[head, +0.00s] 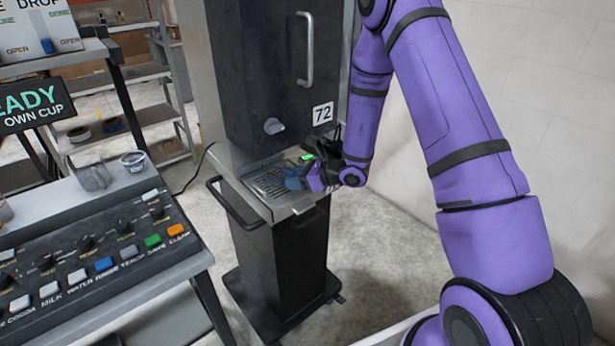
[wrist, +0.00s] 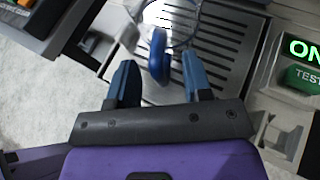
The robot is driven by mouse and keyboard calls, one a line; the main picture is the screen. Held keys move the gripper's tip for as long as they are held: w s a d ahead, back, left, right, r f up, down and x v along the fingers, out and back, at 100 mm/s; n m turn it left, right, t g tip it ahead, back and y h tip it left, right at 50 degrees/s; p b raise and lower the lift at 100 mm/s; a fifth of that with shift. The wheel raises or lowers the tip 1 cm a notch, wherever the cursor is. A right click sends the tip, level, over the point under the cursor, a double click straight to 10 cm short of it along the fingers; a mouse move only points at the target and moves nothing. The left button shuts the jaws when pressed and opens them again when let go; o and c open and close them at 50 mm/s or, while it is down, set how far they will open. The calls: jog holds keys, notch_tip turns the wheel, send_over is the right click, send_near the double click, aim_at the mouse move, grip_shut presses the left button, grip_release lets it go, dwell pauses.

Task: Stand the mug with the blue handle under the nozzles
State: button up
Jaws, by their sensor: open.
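The mug with the blue handle (wrist: 158,52) stands on the slotted drip tray (wrist: 228,45) in the wrist view. Its body looks like clear glass and is cut off by the top edge. My gripper (wrist: 158,62) is open, with one blue finger on each side of the handle and gaps visible between. In the head view my gripper (head: 292,183) is low over the tray (head: 290,211) of the dark dispenser (head: 265,60). The mug is hard to make out there. The nozzles are not clearly seen.
A lit green ON sign (wrist: 303,47) and a green TEST button (wrist: 303,79) sit right of the tray. A push handle (head: 235,215) sticks out at the dispenser's left. A button panel (head: 95,255) and a small tub (head: 133,160) are on the left counter.

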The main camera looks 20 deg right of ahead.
jog(key=shift+w+a+f, duration=0.15)
jog(key=shift+w+a, duration=0.1)
jog(key=shift+a, duration=0.1)
grip_shut()
jog(key=shift+d, duration=0.1)
jog(key=shift+s+d, duration=0.2)
jog(key=shift+d, duration=0.1)
jog(key=shift+s+d, duration=0.1)
jog(key=shift+s, duration=0.1)
